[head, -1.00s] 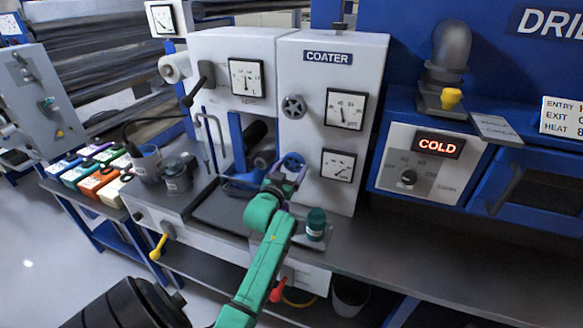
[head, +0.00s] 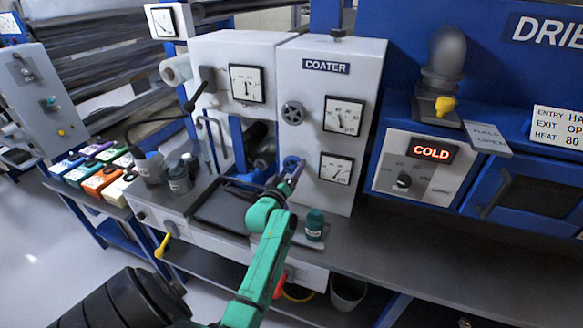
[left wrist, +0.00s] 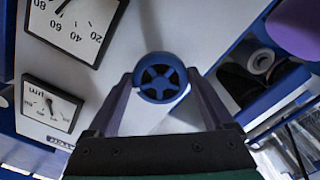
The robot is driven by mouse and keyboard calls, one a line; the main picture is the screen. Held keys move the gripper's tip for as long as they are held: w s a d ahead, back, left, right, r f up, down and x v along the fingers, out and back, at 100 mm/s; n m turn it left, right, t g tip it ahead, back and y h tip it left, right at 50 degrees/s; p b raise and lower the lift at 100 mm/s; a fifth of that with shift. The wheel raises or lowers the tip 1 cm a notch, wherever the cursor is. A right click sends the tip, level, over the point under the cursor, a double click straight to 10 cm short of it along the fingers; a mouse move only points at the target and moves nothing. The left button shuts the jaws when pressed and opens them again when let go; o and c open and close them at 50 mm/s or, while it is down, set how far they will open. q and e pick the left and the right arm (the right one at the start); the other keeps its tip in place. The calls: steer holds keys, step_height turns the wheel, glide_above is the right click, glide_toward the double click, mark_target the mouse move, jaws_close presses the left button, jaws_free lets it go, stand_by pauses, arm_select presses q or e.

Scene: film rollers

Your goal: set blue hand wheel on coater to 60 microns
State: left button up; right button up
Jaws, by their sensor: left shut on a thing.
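The blue hand wheel (head: 291,163) is on the front of the white coater (head: 318,70), low and left of the lower dial gauge (head: 336,168). My left gripper (head: 286,180) is at the wheel. In the left wrist view the blue wheel (left wrist: 160,76), with its spoked face, sits between the two fingers of my left gripper (left wrist: 163,100), which is shut on it. A large dial (left wrist: 75,25) and a smaller µm dial (left wrist: 52,103) show upside down there. I cannot read the needles exactly. My right gripper is not in view.
A grey hand wheel (head: 293,113) and the upper gauge (head: 344,114) are above the blue wheel. A dark green jar (head: 315,225) stands on the bench close right of my left arm. The bench (head: 400,255) to the right is clear.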

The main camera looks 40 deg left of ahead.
arm_select(q)
steer(key=shift+n+p, duration=0.3)
steer(key=shift+n, duration=0.5)
steer(key=o, duration=1.1)
steer(key=shift+d, duration=0.1)
steer(key=b+v, duration=0.3)
steer(key=v, duration=1.1)
steer(key=shift+s+d, duration=0.1)
steer(key=shift+s, duration=0.15)
